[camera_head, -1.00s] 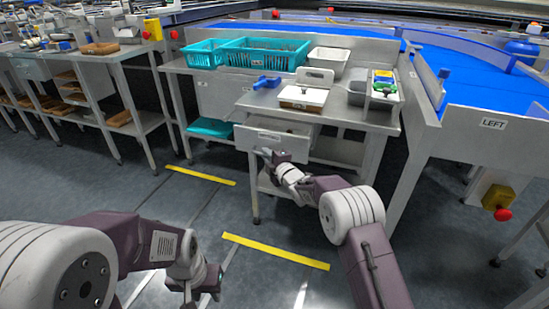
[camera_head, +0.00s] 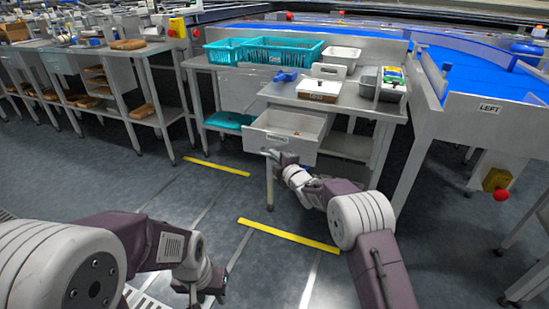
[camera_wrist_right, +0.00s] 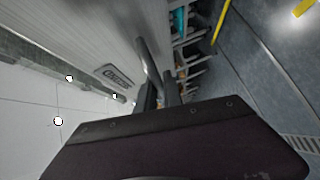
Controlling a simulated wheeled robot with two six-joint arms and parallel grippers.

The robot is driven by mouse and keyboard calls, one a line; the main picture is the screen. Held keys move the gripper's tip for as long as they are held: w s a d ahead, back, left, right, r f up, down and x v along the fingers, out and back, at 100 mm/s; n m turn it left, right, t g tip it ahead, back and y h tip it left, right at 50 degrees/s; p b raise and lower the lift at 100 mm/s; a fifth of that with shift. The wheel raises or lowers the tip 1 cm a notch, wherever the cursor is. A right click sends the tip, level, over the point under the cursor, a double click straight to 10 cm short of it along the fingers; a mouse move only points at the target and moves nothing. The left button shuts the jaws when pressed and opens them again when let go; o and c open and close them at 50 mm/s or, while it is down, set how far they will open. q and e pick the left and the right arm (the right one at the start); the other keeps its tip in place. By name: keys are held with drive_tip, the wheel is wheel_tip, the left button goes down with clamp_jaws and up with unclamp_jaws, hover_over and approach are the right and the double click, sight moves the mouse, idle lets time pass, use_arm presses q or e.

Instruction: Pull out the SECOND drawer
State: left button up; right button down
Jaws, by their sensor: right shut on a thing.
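A grey drawer (camera_head: 300,148) stands pulled out from under the steel bench, with its open top showing a bare pale inside. A small label (camera_head: 277,137) is on its front. My right gripper (camera_head: 272,154) is shut on the drawer's bar handle (camera_wrist_right: 147,58) at the front. In the right wrist view my right gripper's fingers (camera_wrist_right: 160,94) close around the bar, beside the label plate (camera_wrist_right: 114,76). My left gripper (camera_head: 220,282) hangs low over the floor, away from the bench; its jaw opening is not clear.
On the bench (camera_head: 345,104) are a white tray (camera_head: 322,85) and grey bins (camera_head: 369,78). Turquoise crates (camera_head: 264,50) stand on the bench behind. A blue conveyor (camera_head: 478,70) is at the right. The floor before the drawer is clear, with yellow strips (camera_head: 288,235).

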drive_tip(key=c, duration=1.5)
unclamp_jaws()
drive_tip(key=p+v, duration=0.3)
drive_tip(key=v, duration=0.6)
